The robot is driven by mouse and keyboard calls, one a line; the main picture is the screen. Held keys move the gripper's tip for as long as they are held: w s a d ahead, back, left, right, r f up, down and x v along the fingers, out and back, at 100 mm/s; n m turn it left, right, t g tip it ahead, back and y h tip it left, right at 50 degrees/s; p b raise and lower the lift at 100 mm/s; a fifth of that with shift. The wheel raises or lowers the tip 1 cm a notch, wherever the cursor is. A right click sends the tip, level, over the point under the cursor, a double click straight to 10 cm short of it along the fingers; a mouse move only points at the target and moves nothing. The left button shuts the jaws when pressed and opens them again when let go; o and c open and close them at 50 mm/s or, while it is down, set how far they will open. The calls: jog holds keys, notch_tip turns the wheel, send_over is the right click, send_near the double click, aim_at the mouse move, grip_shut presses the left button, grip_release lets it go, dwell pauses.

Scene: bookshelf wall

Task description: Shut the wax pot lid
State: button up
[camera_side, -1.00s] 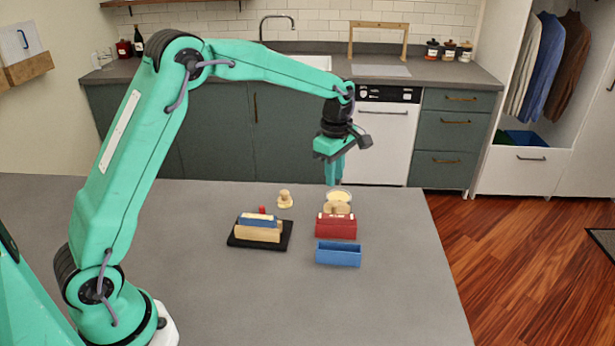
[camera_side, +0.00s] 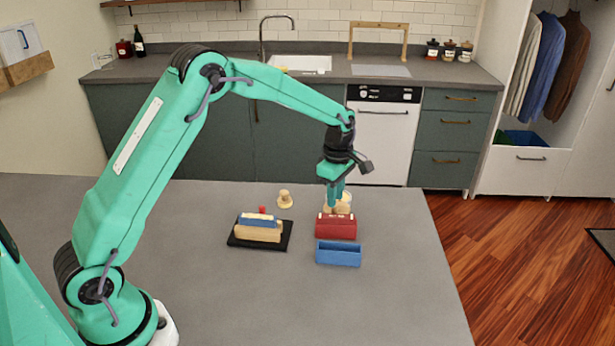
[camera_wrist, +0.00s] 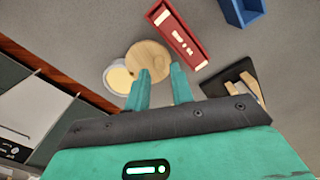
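The wax pot (camera_wrist: 118,76) is a pale round pot with yellow wax showing; in the side view it (camera_side: 346,201) is partly hidden behind my fingers. Its lid (camera_wrist: 150,53), a round wooden disc, is open at the pot's side, nearer the red box. In the side view the lid shows only in small part beside my fingers. In the side view my gripper (camera_side: 334,207) is low, at the pot and lid.
A red box (camera_side: 336,227) stands just in front of the lid, with a blue open bin (camera_side: 338,254) before it. A black tray (camera_side: 240,242) with wooden and blue blocks is to the left. A small wooden piece (camera_side: 285,198) stands behind. The counter's right side is clear.

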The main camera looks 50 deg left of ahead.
jog(key=shift+f, duration=1.2)
jog(key=shift+c, duration=0.2)
grip_shut()
